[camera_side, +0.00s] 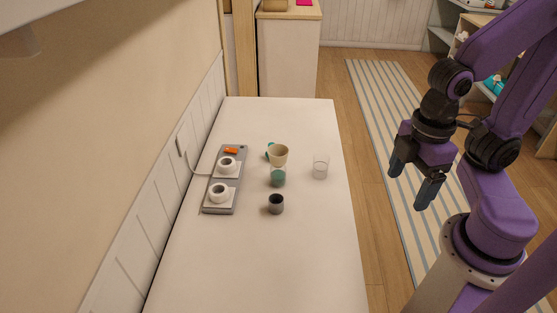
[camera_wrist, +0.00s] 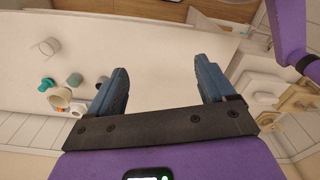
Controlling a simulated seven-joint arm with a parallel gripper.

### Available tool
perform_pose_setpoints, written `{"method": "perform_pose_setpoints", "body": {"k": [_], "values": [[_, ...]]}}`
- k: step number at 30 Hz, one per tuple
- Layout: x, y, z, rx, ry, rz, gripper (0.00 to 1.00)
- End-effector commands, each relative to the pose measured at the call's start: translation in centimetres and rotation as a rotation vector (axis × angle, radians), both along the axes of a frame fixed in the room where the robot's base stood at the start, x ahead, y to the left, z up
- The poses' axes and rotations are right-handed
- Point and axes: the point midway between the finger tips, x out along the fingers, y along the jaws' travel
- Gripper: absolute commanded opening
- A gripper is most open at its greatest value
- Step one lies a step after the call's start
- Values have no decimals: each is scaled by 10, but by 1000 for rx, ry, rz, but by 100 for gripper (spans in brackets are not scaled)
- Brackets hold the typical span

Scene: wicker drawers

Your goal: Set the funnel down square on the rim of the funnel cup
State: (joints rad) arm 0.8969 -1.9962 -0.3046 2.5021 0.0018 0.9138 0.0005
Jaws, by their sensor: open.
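A teal piece (camera_side: 269,151) is beside the beige one, partly hidden. My gripper (camera_side: 412,188) is open and empty, up off the right side of the table; its two fingers (camera_wrist: 164,88) are spread wide in the wrist view.
A clear glass (camera_side: 320,168) stands right of the green cup, and a dark grey cup (camera_side: 276,204) in front of it. A grey power strip (camera_side: 224,180) with two white rings and an orange switch lies to the left by the wall. The table's front (camera_side: 265,270) is clear.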

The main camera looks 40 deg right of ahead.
Motion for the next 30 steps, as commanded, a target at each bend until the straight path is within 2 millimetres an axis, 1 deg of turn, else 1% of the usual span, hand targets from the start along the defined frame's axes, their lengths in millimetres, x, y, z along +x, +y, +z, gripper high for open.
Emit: {"method": "perform_pose_setpoints", "body": {"k": [11, 12, 20, 22, 26, 29, 30], "values": [[0, 0, 0, 0, 0, 0, 83], [0, 0, 0, 0, 0, 0, 92], [0, 0, 0, 0, 0, 0, 92], [3, 2, 1, 0, 0, -1, 92], [22, 13, 5, -4, 0, -6, 92], [50, 26, 9, -7, -1, -10, 92], [63, 31, 10, -8, 0, -11, 92]]}}
